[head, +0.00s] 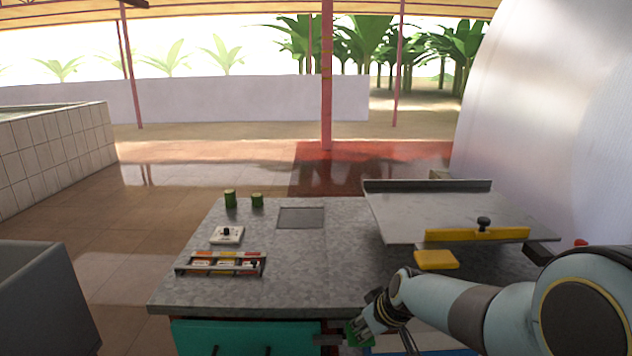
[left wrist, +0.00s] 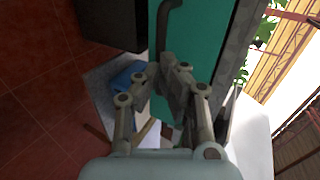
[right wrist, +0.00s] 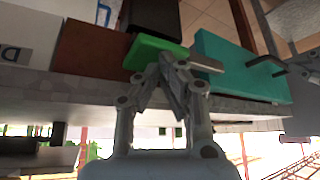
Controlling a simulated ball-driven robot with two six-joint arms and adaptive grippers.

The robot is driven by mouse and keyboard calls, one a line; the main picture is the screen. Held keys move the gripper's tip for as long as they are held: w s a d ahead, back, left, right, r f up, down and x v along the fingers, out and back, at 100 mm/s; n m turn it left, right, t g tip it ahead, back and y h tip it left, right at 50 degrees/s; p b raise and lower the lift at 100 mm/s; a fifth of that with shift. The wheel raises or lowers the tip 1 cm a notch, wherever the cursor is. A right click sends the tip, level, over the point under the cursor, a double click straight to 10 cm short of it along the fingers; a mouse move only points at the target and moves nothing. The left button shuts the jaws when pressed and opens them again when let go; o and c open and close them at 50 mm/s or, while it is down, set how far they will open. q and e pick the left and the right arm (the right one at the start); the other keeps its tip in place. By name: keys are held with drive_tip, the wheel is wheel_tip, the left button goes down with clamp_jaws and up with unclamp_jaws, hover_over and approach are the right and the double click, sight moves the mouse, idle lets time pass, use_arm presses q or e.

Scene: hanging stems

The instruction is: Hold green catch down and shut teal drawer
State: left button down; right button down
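The teal drawer (head: 245,337) shows under the front edge of the grey worktop in the head view. Its teal front (right wrist: 240,68) and dark handle also show in the right wrist view. How far it stands out is unclear. The green catch (right wrist: 155,53) is beside the drawer, with a grey bar at its end. My right gripper (right wrist: 174,60) is shut, its tips at the catch; exact contact is hidden. My left gripper (left wrist: 177,66) looks shut, its tips in front of the teal drawer near the dark handle (left wrist: 165,25). It is out of the head view.
The worktop (head: 330,270) carries a small tray (head: 220,265), a white switch block (head: 227,235) and two green pieces (head: 231,198). A metal plate with a yellow bar (head: 480,234) is at right. A grey bin (head: 40,300) stands at left.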

use_arm(q)
drive_tip(key=v, duration=0.6)
drive_tip(key=shift+s, duration=0.35)
use_arm(e)
drive_tip(key=shift+w+a+r, duration=0.15)
drive_tip(key=shift+r, duration=0.5)
drive_tip(key=shift+s+r, duration=0.2)
drive_tip(key=shift+r, duration=3.65)
